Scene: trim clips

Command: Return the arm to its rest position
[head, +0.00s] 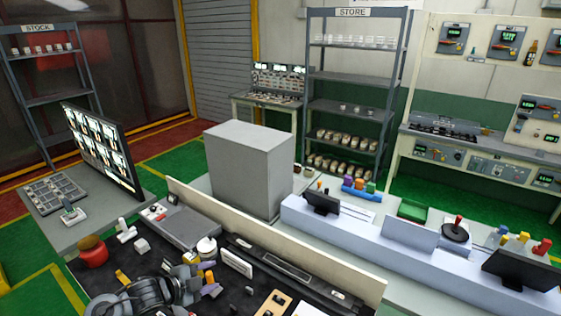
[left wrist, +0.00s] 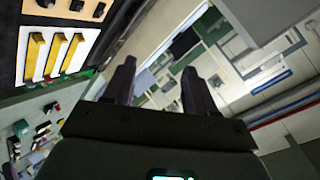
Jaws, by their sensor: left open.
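My left gripper (head: 188,280) is low in the head view, over the dark bench top (head: 225,300). In the left wrist view its two dark fingers (left wrist: 160,85) stand apart with nothing between them. Small yellow and purple pieces show close beside the gripper in the head view; I cannot tell whether they touch it. In the left wrist view, yellow strips (left wrist: 52,55) lie on a white plate at the upper left, apart from the fingers. My right gripper does not show.
On the bench stand a red jar (head: 92,254), a white round pot (head: 207,246) and a grey case (head: 188,227). A low cream wall (head: 290,242) runs along its back. Behind it are a grey box (head: 247,172) and a monitor (head: 104,146) at the left.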

